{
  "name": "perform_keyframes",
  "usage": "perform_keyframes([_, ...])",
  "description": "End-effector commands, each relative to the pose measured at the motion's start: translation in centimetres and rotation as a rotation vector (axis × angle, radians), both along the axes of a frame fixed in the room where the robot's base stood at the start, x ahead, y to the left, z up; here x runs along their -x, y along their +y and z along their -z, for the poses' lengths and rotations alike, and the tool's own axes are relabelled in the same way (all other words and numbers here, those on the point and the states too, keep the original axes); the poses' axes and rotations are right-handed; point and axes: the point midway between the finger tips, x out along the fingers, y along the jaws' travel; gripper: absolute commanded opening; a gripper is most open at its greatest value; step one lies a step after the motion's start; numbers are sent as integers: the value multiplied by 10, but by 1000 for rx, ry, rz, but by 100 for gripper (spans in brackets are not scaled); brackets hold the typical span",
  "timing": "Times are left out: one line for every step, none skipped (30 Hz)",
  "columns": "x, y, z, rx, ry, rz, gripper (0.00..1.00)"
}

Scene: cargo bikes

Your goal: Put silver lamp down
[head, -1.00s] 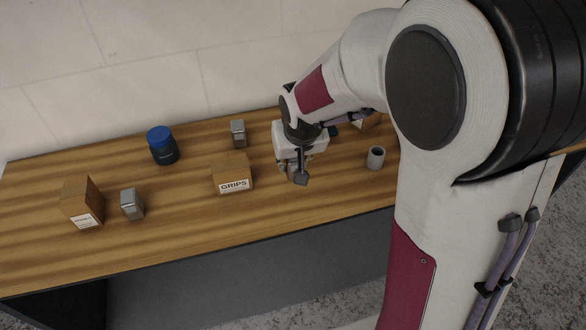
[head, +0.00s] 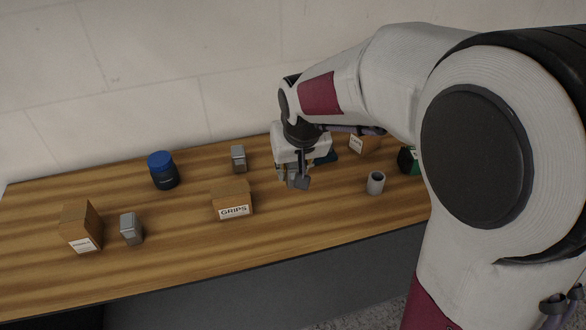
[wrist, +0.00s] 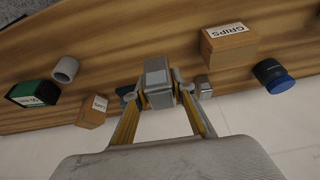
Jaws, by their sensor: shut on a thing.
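My gripper (head: 297,180) is shut on a small silver lamp (wrist: 157,74), a boxy grey metal piece that the wrist view shows between the fingertips. In the head view the held lamp is mostly hidden by the gripper. It is over the wooden table (head: 150,275), right of the GRIPS box; whether it touches the wood I cannot tell. Two similar silver objects stand on the table: one behind the GRIPS box (head: 238,158), the other at the left (head: 131,228).
The brown GRIPS box (head: 232,200) stands left of my gripper. A grey cup (head: 375,182), a brown box (head: 363,145) and a green box (head: 408,160) stand to the right. A blue-lidded jar (head: 162,170) and another brown box (head: 80,227) are left. The front middle is clear.

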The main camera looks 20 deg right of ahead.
Motion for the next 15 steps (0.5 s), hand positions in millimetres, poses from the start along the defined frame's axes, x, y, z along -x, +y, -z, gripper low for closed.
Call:
perform_keyframes([0,0,0,0,0,0,2])
perform_keyframes([0,0,0,0,0,0,2])
perform_keyframes([0,0,0,0,0,0,2])
perform_keyframes([0,0,0,0,0,0,2])
perform_keyframes([0,1,0,-1,0,-1,2])
perform_keyframes([0,2,0,0,0,-3,2])
perform_keyframes([0,2,0,0,0,-5,2])
perform_keyframes([0,4,0,0,0,-8,2])
perform_keyframes([0,6,1,0,1,-13,2])
perform_keyframes([0,8,1,0,2,-17,2])
perform_keyframes([0,11,2,0,3,-23,2])
perform_keyframes([0,15,2,0,4,-32,2])
perform_keyframes([-1,19,2,0,3,-40,2])
perform_keyframes([-1,23,2,0,3,-48,2])
perform_keyframes([-2,29,2,0,2,-61,2])
